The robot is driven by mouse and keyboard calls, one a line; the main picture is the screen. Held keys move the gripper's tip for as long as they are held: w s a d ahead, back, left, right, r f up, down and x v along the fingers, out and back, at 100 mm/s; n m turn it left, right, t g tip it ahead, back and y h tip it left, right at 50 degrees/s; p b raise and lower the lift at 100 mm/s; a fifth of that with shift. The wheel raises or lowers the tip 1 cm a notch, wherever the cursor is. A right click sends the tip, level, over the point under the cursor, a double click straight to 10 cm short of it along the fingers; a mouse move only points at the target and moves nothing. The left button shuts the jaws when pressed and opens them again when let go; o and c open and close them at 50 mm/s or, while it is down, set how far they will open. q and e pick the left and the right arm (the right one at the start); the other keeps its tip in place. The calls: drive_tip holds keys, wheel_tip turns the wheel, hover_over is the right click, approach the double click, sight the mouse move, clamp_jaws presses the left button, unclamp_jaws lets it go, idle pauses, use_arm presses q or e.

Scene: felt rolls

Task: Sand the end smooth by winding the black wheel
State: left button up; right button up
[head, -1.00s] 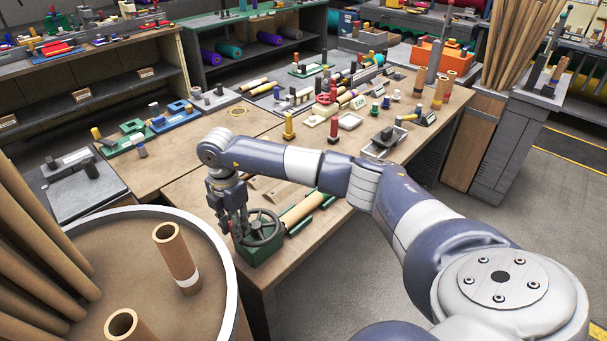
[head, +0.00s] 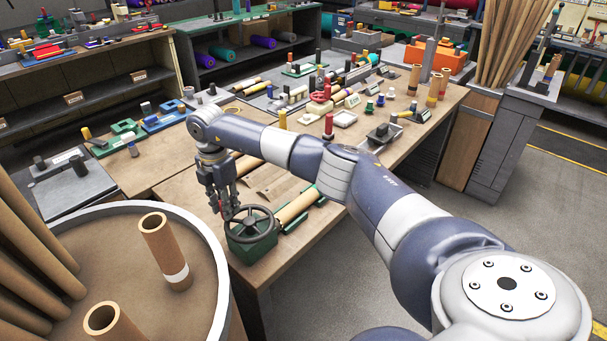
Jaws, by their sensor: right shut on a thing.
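The black wheel (head: 262,224) is a spoked hand wheel on top of a green machine box (head: 252,251) at the near corner of the wooden bench. A tan cardboard tube (head: 297,207) lies in the green bed beside it, pointing away to the right. The tube's end toward the box is partly hidden by the wheel. My right gripper (head: 231,214) reaches down from above and is shut at the far left part of the wheel, on its rim or handle; the fingers hide the exact contact. My left gripper is not in view.
A round drum (head: 206,232) with upright cardboard tubes stands close on the left. Behind my arm, the bench (head: 180,178) holds small fixtures, a red peg (head: 329,124) and a grey tray (head: 383,135). Open floor (head: 440,215) lies to the right.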

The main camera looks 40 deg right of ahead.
drive_tip(key=shift+w+d, duration=0.3)
drive_tip(key=shift+d, duration=0.3)
drive_tip(key=shift+w+d, duration=0.25)
drive_tip(key=shift+d, duration=0.65)
drive_tip(key=shift+d+r, duration=0.1)
drive_tip(key=shift+d, duration=0.25)
drive_tip(key=d, duration=0.1)
drive_tip(key=s+d+p, duration=0.1)
drive_tip(key=d+p, duration=0.1)
drive_tip(key=d, duration=0.1)
drive_tip(key=shift+s+r, duration=0.15)
drive_tip(key=shift+s, duration=0.15)
drive_tip(key=s+p, duration=0.1)
drive_tip(key=s+d+p, duration=0.1)
drive_tip(key=p, duration=0.1)
drive_tip(key=s+d+p, duration=0.1)
drive_tip(key=s, duration=0.1)
drive_tip(key=shift+p, duration=0.3)
drive_tip(key=shift+f+b, duration=0.25)
drive_tip(key=shift+b, duration=0.05)
drive_tip(key=shift+a, duration=0.1)
